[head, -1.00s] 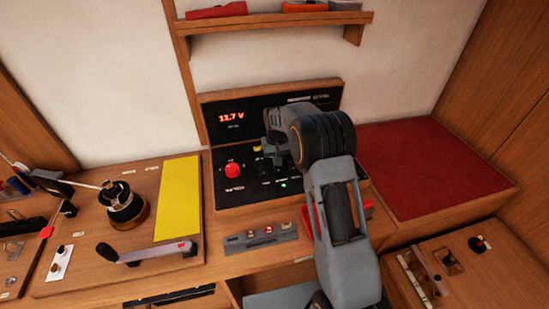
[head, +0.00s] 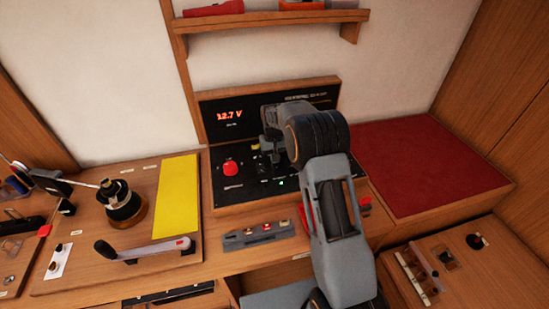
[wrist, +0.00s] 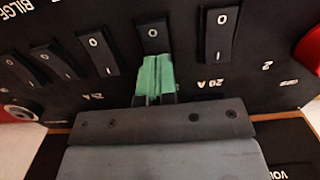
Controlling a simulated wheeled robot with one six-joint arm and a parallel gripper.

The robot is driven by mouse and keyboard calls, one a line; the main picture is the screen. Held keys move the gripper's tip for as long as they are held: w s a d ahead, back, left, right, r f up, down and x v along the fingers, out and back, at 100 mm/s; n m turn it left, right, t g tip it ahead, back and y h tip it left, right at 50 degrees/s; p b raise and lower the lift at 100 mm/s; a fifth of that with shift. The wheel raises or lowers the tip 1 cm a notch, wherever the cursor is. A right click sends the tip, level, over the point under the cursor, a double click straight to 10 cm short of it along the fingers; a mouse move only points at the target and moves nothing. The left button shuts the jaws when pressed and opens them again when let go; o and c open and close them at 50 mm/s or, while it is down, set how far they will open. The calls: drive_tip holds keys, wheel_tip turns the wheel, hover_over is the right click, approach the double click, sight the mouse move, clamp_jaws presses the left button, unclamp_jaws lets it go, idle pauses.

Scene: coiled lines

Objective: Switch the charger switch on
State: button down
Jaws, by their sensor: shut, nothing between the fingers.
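The black switch panel (head: 222,195) stands at the back of the bench. In the wrist view it carries a row of black rocker switches, each marked with a small O. My gripper (wrist: 153,78) is shut and empty, with its green fingertips together. The tips are at the lower end of one rocker switch (wrist: 154,36), in line with it; I cannot tell if they touch it. Another rocker switch (wrist: 219,35) is to its right. No charger label is readable; my gripper hides part of the lettering. In the head view my gripper (head: 267,150) is in front of the panel.
A red knob (head: 230,168) is left of my gripper, below a 12.7 V display (head: 230,115). A small green light (head: 281,183) glows low on the panel. A winch (head: 122,203) and a yellow sheet (head: 177,197) are left; a red cushion (head: 430,170) is right.

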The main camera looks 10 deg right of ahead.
drive_tip(key=shift+s+d+f, duration=0.1)
drive_tip(key=shift+s+f, duration=0.5)
drive_tip(key=shift+f, duration=0.05)
drive_tip(key=shift+s+r, duration=0.1)
drive_tip(key=shift+s, duration=0.05)
wheel_tip(320, 180, up, 15)
drive_tip(key=w+p, duration=0.1)
drive_tip(key=shift+w, duration=0.3)
idle(0.6)
